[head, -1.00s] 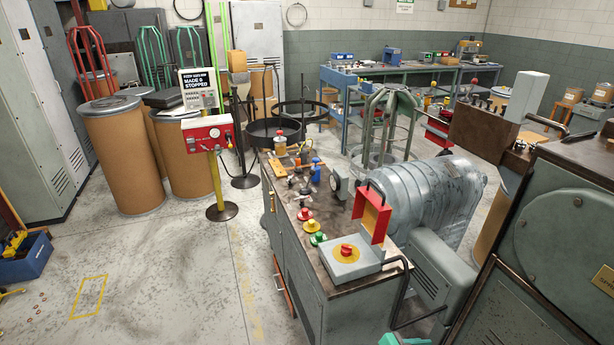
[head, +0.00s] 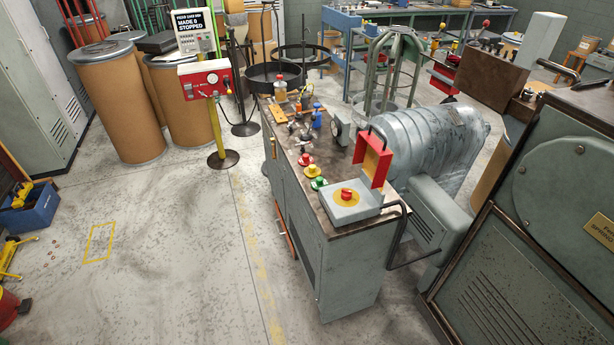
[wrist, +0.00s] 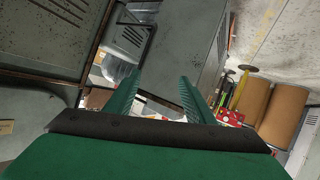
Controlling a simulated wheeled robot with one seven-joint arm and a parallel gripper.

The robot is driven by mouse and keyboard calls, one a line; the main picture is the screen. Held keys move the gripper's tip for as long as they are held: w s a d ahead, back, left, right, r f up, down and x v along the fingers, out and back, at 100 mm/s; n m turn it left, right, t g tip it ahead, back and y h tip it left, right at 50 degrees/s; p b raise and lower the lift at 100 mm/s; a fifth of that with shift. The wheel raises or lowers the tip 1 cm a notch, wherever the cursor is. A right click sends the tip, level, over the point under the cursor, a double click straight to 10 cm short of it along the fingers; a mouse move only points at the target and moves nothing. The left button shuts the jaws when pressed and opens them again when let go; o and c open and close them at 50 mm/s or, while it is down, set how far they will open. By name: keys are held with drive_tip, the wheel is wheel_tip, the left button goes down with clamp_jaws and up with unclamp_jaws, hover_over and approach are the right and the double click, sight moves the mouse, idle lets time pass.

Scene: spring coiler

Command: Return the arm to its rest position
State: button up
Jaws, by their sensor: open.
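My gripper (wrist: 160,88) shows in the wrist view as two green ribbed fingers standing apart, with nothing between them. Beyond the fingers is the grey side of the control cabinet (wrist: 182,45), apart from them as far as I can tell. My gripper and arm do not show in the head view. In the head view the control cabinet (head: 345,262) stands in the middle. On its top is a red button (head: 347,194) on a yellow disc, with a red guard (head: 375,160) standing raised behind it.
The large green-grey machine (head: 560,190) is close on the right. A red box on a yellow post (head: 204,80) and brown drums (head: 120,110) stand at back left. A blue bin (head: 30,208) and a yellow tool (head: 12,255) are at far left. The front-left floor is mostly clear.

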drive_tip(key=s+a+r+t+y, duration=0.2)
drive_tip(key=s+a+r+y, duration=0.2)
drive_tip(key=s+a+r, duration=1.1)
drive_tip(key=shift+s+n+t, duration=0.3)
drive_tip(key=shift+s+n, duration=0.05)
drive_tip(key=shift+n, duration=0.05)
drive_tip(key=shift+a+r, duration=0.1)
